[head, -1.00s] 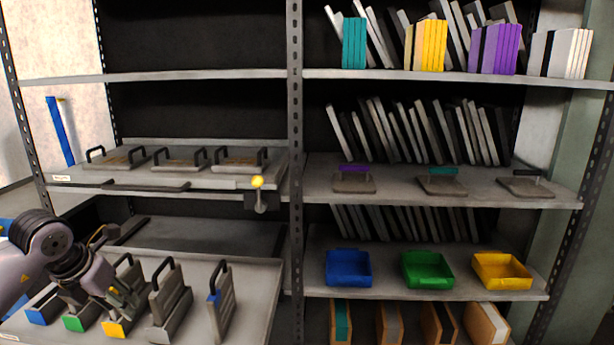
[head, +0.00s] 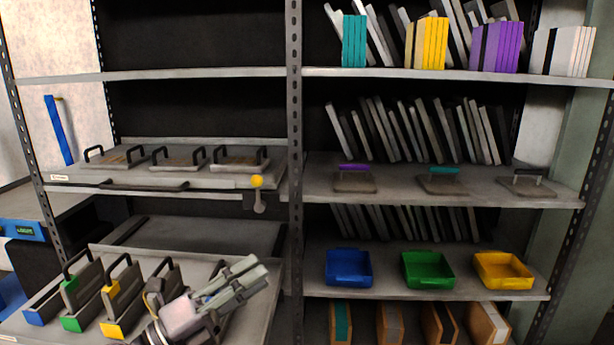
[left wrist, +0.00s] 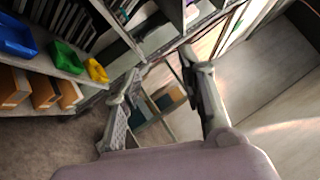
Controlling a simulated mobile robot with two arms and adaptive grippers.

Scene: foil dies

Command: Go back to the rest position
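My left gripper (head: 254,272) is in front of the lower left tray (head: 258,318) in the head view, pointing up and right. In the left wrist view its two fingers (left wrist: 160,66) stand apart with nothing between them. My gripper and wrist hide the dies and tray further right. My right gripper is not in view.
A metal post (head: 295,170) divides the rack. Flat handled plates (head: 180,158) lie on the left middle shelf, above a yellow-knobbed lever (head: 257,183). Blue (head: 348,268), green (head: 428,270) and yellow (head: 503,271) bins stand on the lower right shelf.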

